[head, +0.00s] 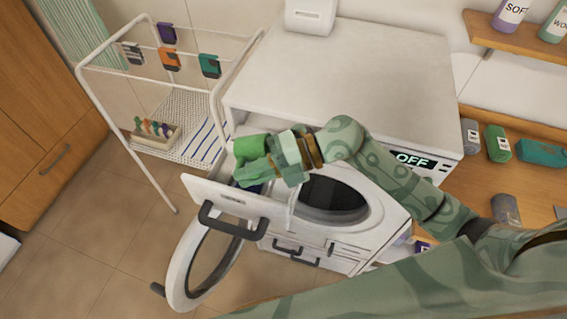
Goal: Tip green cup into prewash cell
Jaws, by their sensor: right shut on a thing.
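My right gripper (262,166) reaches in from the right over the open detergent drawer (218,197) of the washing machine. It is shut on the green cup (249,147), which is at the left end of the gripper above the drawer. The cup looks tilted, but its mouth cannot be made out. The gripper and cup hide most of the drawer's inside, so I cannot tell which cell lies under the cup. A dark blue patch shows inside the drawer below the gripper. My left gripper is not in view.
The washing machine (350,65) has its round door (200,262) swung open below the drawer. A white drying rack (140,150) with hanging clips stands left of it. A wooden shelf (480,165) with bottles is at right. The machine's top is mostly clear.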

